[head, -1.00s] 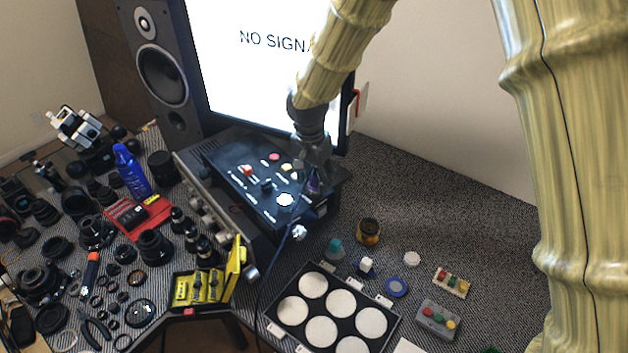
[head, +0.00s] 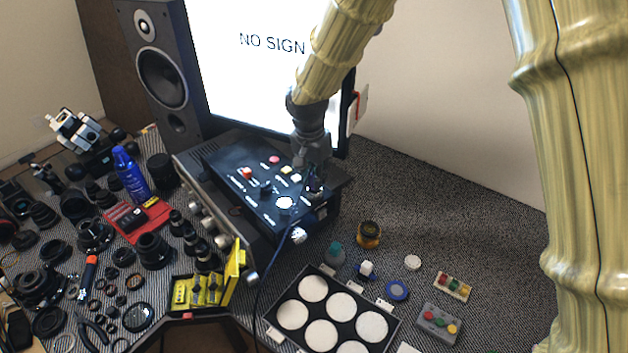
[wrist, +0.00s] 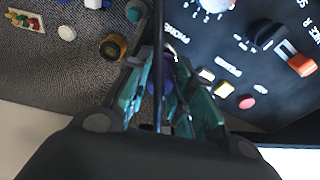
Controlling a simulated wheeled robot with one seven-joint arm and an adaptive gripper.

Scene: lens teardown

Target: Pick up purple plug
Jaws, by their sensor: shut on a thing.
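The purple plug (wrist: 151,84) shows as a small dark purple piece between the teal fingers of my gripper (wrist: 158,88) in the wrist view, partly hidden by them and by a dark cable crossing the middle. My gripper is shut on it. In the head view my gripper (head: 316,183) points down at the right front corner of the black control box (head: 243,196), with the dark purple plug (head: 315,191) at its tips. I cannot tell whether the plug is seated in the box or lifted clear.
The box top carries a red switch (head: 246,173), a white disc (head: 285,203) and several buttons. The monitor (head: 250,70) stands close behind my arm. A black tray of white discs (head: 313,289) and small parts lie in front; bare grey desk (head: 440,220) lies to the right.

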